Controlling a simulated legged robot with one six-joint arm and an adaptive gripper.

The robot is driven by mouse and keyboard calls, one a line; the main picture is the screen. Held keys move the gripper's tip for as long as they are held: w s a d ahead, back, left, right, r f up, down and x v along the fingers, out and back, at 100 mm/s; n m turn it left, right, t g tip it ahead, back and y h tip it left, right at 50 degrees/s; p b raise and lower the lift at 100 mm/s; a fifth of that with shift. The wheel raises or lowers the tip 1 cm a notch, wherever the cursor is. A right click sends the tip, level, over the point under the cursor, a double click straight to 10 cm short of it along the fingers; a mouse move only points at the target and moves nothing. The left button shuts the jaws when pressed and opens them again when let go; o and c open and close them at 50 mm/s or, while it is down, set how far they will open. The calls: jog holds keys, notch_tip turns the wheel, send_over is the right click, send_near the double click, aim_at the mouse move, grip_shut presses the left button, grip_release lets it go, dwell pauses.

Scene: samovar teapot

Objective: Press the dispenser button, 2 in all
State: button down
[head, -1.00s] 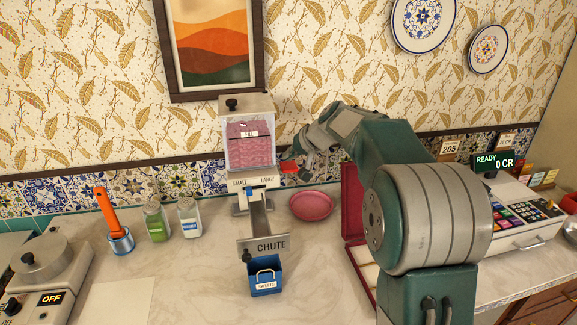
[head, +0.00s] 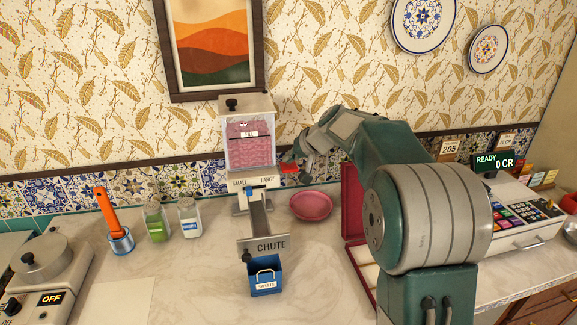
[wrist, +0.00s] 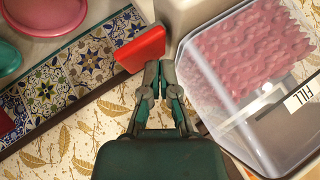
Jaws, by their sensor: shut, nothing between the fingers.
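The dispenser (head: 249,105) stands against the wall, with a clear hopper of pink material marked FILL. Its front plate (head: 252,178) reads SMALL and LARGE. A small blue part (head: 249,192) shows beneath the plate. A red block (head: 289,168) juts out at the right of the plate, by LARGE. My gripper (head: 289,158) is just above the red block. In the wrist view my gripper (wrist: 159,66) is shut and empty, its tips at the edge of the red block (wrist: 138,48), beside the hopper (wrist: 235,85). I cannot tell whether they touch.
A chute (head: 263,245) slopes down to a blue container (head: 265,281). A pink dish (head: 311,206) lies right of the dispenser. Two jars (head: 189,219) and an orange-handled tool (head: 108,212) stand left. A register (head: 520,215) is at the right.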

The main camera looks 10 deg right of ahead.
aim_at(290, 166)
jog(key=shift+f, duration=1.3)
dwell(1.0)
dwell(0.4)
jog(key=shift+r, duration=1.8)
jog(key=shift+r, duration=2.5)
